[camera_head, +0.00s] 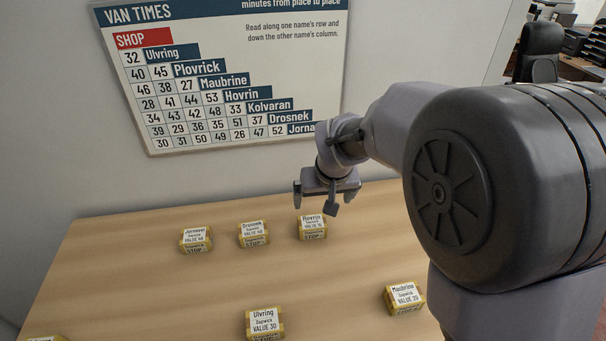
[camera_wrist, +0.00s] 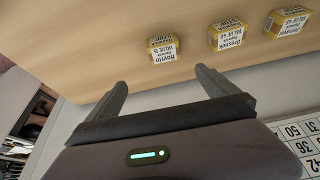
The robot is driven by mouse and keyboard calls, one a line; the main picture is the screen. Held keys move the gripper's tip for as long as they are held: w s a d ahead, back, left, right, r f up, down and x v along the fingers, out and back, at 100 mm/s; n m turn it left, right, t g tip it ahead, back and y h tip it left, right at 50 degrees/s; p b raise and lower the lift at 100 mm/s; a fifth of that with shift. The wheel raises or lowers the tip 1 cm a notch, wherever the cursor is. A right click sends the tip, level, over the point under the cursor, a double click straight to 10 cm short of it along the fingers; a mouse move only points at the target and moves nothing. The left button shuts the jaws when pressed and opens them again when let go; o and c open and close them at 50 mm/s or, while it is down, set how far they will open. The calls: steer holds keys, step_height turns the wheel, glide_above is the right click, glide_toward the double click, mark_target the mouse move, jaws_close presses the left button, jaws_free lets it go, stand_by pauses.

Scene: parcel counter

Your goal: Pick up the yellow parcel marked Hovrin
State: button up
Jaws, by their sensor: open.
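The yellow parcel marked Hovrin (camera_head: 312,227) stands on the wooden counter (camera_head: 190,285), at the right end of the back row, with a white label reading VALUE 15. In the wrist view the Hovrin parcel (camera_wrist: 166,49) lies beyond the fingers, nearly in line with the gap between them. My gripper (camera_head: 328,192) is open and empty, above and slightly to the right of this parcel in the head view. The fingers (camera_wrist: 160,82) are apart from it and touch nothing.
The Drosnek parcel (camera_head: 253,233) and a Jornaver-like parcel (camera_head: 195,239) stand left of Hovrin. Ulvring (camera_head: 264,323) and Maubrine (camera_head: 404,298) parcels are nearer the front. Another parcel (camera_head: 46,338) is cut off at lower left. The wall with a Van Times chart (camera_head: 225,75) rises behind.

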steer(key=b, duration=0.4)
glide_toward(312, 222)
steer(key=x, duration=0.5)
steer(key=shift+w+d+f, duration=0.15)
steer(key=shift+w+d, duration=0.1)
steer(key=shift+w, duration=0.1)
steer(key=x, duration=0.1)
steer(key=b+x, duration=0.1)
steer(key=x, duration=0.1)
steer(key=b+x, duration=0.1)
steer(key=x, duration=0.1)
steer(key=shift+s+a+f, duration=0.15)
steer(key=shift+s+a, duration=0.1)
steer(key=shift+s, duration=0.05)
steer(key=shift+w+f, duration=0.15)
steer(key=shift+r, duration=0.2)
steer(key=shift+c, duration=0.9)
steer(key=c, duration=1.4)
